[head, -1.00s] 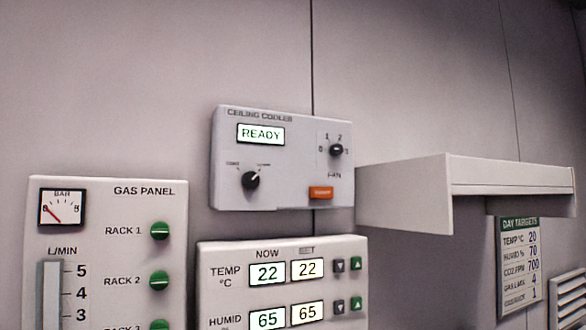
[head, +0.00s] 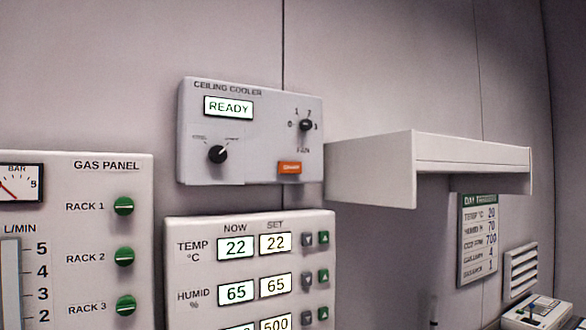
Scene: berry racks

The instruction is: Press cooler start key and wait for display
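The ceiling cooler panel (head: 250,135) is a pale box on the wall in the head view. Its lit display (head: 229,107) reads READY. An orange key (head: 289,168) sits at its lower right; its small label is too blurred to read. A black knob (head: 217,154) is at the lower left and a black fan knob (head: 306,125) at the upper right. Neither of my grippers shows in the view.
The climate panel (head: 190,285) below shows TEMP 22 and 22, HUMID 65 and 65. The gas panel (head: 80,190) is at the left. A white shelf (head: 370,170) juts out right of the cooler. A targets chart (head: 478,240) hangs beneath it.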

